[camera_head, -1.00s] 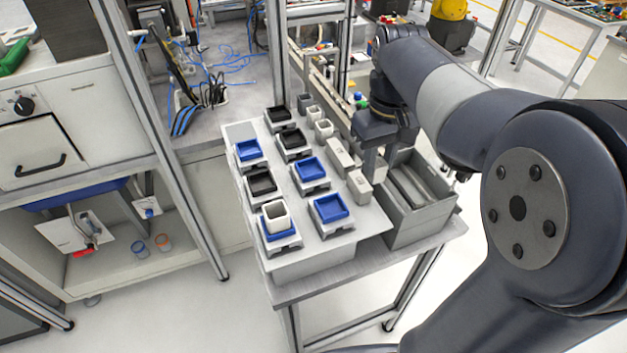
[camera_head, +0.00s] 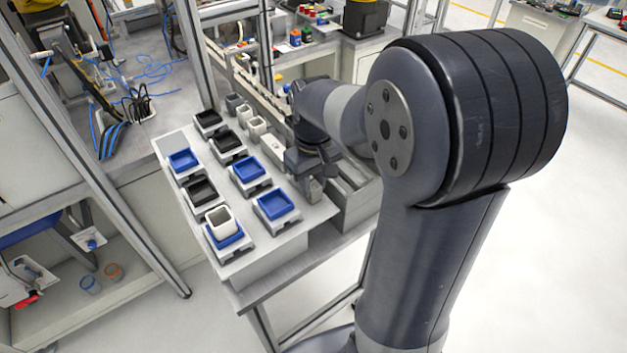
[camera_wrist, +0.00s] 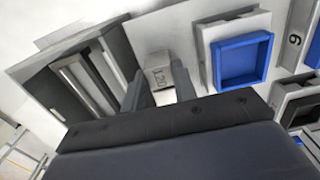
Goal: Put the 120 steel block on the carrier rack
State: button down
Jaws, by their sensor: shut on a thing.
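The 120 steel block (camera_wrist: 159,74) is a pale grey block with "120" on its face. In the wrist view it sits between the two fingers of my gripper (camera_wrist: 162,84), which is shut on it. In the head view my gripper (camera_head: 311,182) is at the right edge of the white board, and the block (camera_head: 314,194) shows only partly below it. I cannot tell whether the block still touches the board. A grey slotted rack (camera_wrist: 62,92), seemingly the carrier rack, lies beside it at left in the wrist view. In the head view the rack (camera_head: 362,208) is partly behind my arm.
The white board (camera_head: 272,250) carries blue trays (camera_head: 277,204) and black trays (camera_head: 201,191) on grey holders. A white cup (camera_head: 220,222) stands in the front blue tray. Another pale block (camera_head: 272,147) and small cups (camera_head: 256,127) stand behind my gripper. A metal frame post stands at left.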

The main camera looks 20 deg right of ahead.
aim_at(314, 185)
jog(key=shift+f, duration=0.2)
jog(key=c, duration=1.1)
grip_release()
jog(key=shift+r, duration=0.1)
notch_tip(314, 185, up, 12)
jog(key=shift+r, duration=0.15)
